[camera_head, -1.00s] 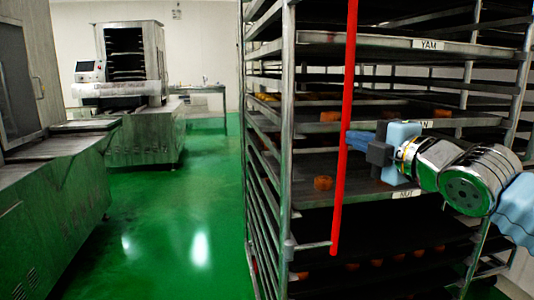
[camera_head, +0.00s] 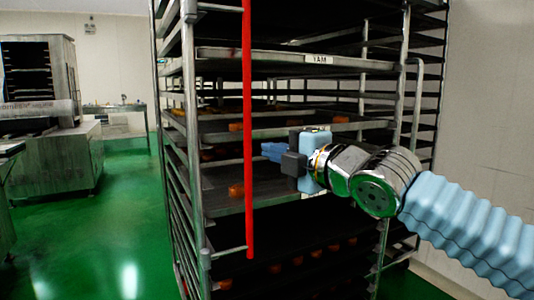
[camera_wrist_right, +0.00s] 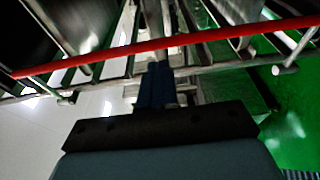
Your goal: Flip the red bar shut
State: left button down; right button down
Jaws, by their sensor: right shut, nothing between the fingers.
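The red bar (camera_head: 249,150) stands upright in front of the left part of the rack's open front. A short thin rod joins its lower end to the rack's left front post. My right gripper (camera_head: 266,150) is shut and empty, just right of the bar at about mid-height, with a small gap in the picture. In the right wrist view the bar (camera_wrist_right: 215,36) runs across just beyond the shut fingers (camera_wrist_right: 157,75); whether they touch it cannot be told. My left gripper is not in view.
The tall metal rack (camera_head: 188,150) holds several dark trays with orange-brown pieces. A YAM label (camera_head: 319,59) marks one shelf edge. Steel machines (camera_head: 60,160) stand at the far left. The green floor (camera_head: 95,230) left of the rack is clear. A pale wall (camera_head: 490,110) lies right.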

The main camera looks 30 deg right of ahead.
jog(key=s+d, duration=0.4)
jog(key=s, duration=0.3)
jog(key=shift+d, duration=0.15)
dwell(0.4)
